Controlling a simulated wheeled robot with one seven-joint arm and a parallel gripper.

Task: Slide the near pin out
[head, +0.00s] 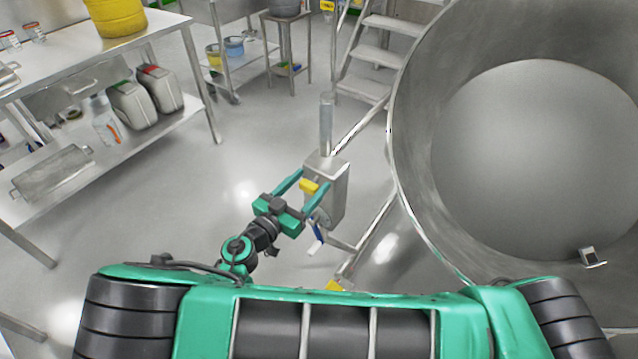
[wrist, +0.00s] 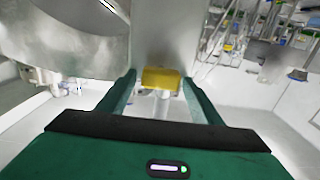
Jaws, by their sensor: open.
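A yellow block-like head (head: 310,187), which looks like the near pin, is at the front of a grey metal box on a post (head: 325,185) in the head view. The yellow head (wrist: 160,78) also shows in the centre of the wrist view, with a pale cylindrical shape below it. My gripper (head: 312,181) is open, with one green finger on each side of the yellow head. In the wrist view my gripper (wrist: 158,80) shows gaps between both fingers and the head. The pin's shaft cannot be made out clearly.
A large steel drum (head: 405,165) stands close on the right. A blue-handled lever (head: 317,232) hangs just below the box. Metal steps (head: 385,55) rise behind. A steel bench (head: 95,65) is at the left, with free floor (head: 170,220) between it and the box.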

